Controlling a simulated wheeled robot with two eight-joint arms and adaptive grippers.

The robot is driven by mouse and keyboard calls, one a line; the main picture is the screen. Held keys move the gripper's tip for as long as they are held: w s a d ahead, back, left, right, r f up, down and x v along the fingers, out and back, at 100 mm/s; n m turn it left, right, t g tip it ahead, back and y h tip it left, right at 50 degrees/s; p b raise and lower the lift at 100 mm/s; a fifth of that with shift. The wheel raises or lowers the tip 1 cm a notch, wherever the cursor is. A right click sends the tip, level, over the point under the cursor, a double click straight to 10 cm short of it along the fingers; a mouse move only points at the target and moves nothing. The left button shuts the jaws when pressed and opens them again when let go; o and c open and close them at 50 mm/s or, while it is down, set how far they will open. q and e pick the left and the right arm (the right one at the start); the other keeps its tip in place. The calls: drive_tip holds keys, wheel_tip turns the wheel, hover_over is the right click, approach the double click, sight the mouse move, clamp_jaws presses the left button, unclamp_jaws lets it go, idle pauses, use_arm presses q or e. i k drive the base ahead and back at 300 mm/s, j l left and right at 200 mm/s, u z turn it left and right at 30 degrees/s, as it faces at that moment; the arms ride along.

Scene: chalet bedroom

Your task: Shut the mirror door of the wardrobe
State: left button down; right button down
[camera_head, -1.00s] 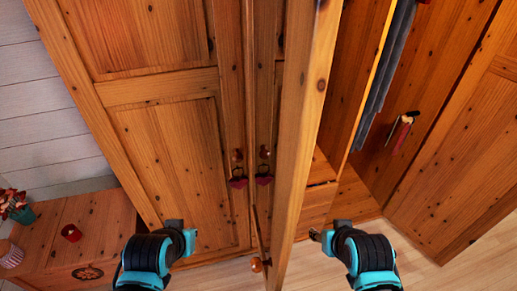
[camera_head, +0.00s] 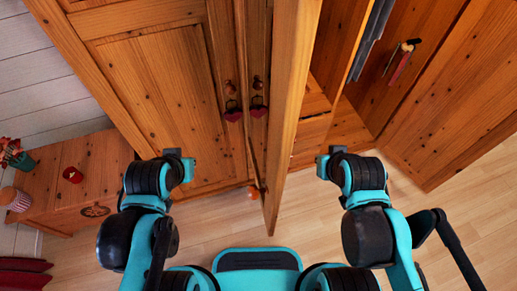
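The wardrobe's open door (camera_head: 293,100) stands out toward me in the middle of the view, seen nearly edge-on. Its left face is a narrow strip that seems to reflect the closed door, a knob and a red heart, so it looks like the mirror side. A round wooden knob (camera_head: 254,191) sits low on that side. My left gripper (camera_head: 181,160) is left of the door, in front of the closed wardrobe door (camera_head: 165,85). My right gripper (camera_head: 331,159) is right of the door, before the open compartment. Neither visibly touches the door; their fingers are too small to read.
Grey cloth (camera_head: 371,42) hangs inside the open compartment. A low wooden chest (camera_head: 95,170) stands at the left. The wooden floor (camera_head: 330,225) in front is clear.

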sight(276, 39)
drive_tip(key=k+j+z, duration=0.2)
drive_tip(key=j, duration=0.15)
drive_tip(key=j+z, duration=0.2)
drive_tip(key=j, duration=0.15)
drive_tip(key=k+j+z, duration=0.2)
drive_tip(key=k+j, duration=0.1)
drive_tip(key=j, duration=0.15)
drive_tip(key=k+j+z, duration=0.1)
drive_tip(key=j, duration=0.2)
drive_tip(key=k, duration=0.05)
